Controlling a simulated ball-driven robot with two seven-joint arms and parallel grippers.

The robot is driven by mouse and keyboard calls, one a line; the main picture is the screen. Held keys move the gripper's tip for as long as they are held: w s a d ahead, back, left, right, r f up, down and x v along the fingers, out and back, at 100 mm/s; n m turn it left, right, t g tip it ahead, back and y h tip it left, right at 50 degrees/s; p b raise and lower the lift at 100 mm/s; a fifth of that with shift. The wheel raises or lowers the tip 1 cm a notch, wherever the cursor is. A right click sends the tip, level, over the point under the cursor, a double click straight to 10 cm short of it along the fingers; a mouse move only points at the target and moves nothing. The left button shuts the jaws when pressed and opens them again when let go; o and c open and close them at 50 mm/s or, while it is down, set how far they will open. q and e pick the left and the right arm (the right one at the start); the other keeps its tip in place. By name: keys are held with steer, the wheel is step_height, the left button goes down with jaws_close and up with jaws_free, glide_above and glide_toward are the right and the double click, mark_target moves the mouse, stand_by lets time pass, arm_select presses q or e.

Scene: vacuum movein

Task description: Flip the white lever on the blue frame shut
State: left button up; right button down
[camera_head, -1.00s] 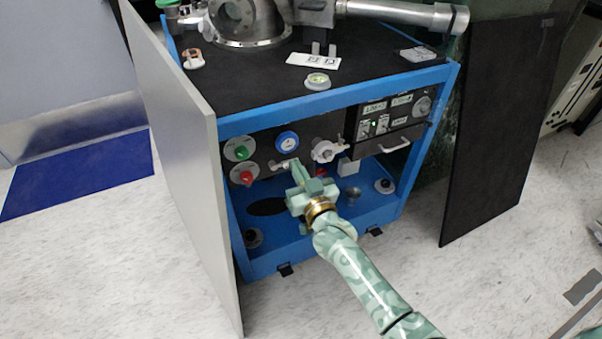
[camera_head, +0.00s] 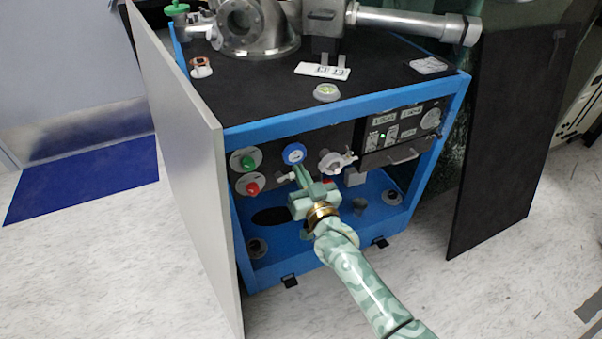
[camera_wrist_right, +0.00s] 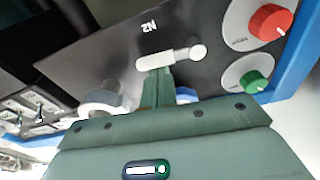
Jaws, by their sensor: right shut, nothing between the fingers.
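The white lever (camera_head: 284,177) sits on the dark front panel of the blue frame (camera_head: 330,114), below the blue gauge and right of the red knob. In the right wrist view the lever (camera_wrist_right: 165,60) lies nearly sideways beneath the N2 label, with its round pivot at the right end. My right gripper (camera_head: 298,172) is shut and empty. In the right wrist view its green fingertips (camera_wrist_right: 158,82) reach the lever's handle and appear to touch it. The fingers partly hide the lever in the head view. My left gripper is not in view.
A green knob (camera_head: 248,162) and a red knob (camera_head: 252,188) are left of the lever; a white valve (camera_head: 336,160) is to its right. A grey panel (camera_head: 190,150) stands close on the left, a black panel (camera_head: 510,150) on the right.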

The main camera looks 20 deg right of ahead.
mark_target(287, 183)
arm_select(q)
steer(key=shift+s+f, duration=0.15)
